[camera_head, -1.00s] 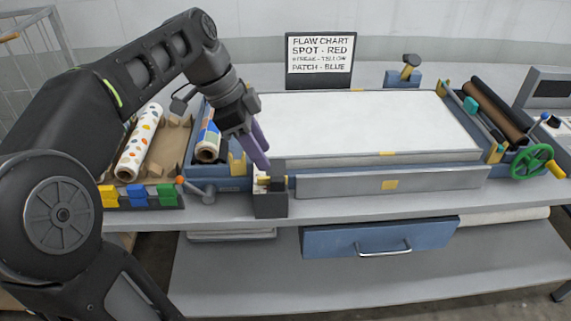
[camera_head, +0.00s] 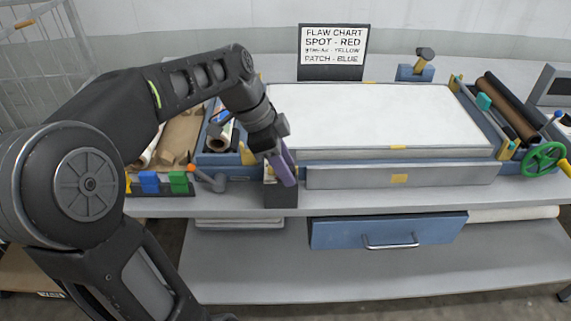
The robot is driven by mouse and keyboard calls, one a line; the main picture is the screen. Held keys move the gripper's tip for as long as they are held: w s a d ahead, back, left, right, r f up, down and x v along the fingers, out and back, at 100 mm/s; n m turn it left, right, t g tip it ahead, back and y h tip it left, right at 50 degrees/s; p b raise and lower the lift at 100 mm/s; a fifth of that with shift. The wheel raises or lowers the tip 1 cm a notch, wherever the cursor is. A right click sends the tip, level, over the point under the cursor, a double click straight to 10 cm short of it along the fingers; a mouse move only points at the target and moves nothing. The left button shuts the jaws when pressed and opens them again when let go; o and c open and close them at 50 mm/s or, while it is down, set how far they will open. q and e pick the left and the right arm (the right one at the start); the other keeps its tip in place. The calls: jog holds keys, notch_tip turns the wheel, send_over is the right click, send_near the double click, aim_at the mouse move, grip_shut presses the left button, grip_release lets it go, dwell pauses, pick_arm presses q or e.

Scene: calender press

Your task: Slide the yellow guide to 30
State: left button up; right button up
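A yellow upright piece (camera_head: 247,154) stands at the left front corner of the press. I cannot tell for certain which yellow part is the guide, and no 30 is readable. My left gripper (camera_head: 289,176) has purple fingers pointing down in front of the left end of the bar, at a dark block (camera_head: 281,194). The fingers overlap and cover part of the block; contact and opening are unclear. My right gripper is out of view.
The white press bed (camera_head: 375,115) lies right of the gripper. A green handwheel (camera_head: 545,159) is at far right, and an orange-knobbed lever (camera_head: 207,178) is left. A blue drawer (camera_head: 388,231) hangs below the bench. A flaw chart (camera_head: 334,46) stands behind.

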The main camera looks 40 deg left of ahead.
pick_arm(q)
jog(key=shift+c, duration=0.3)
grip_shut()
dwell(1.1)
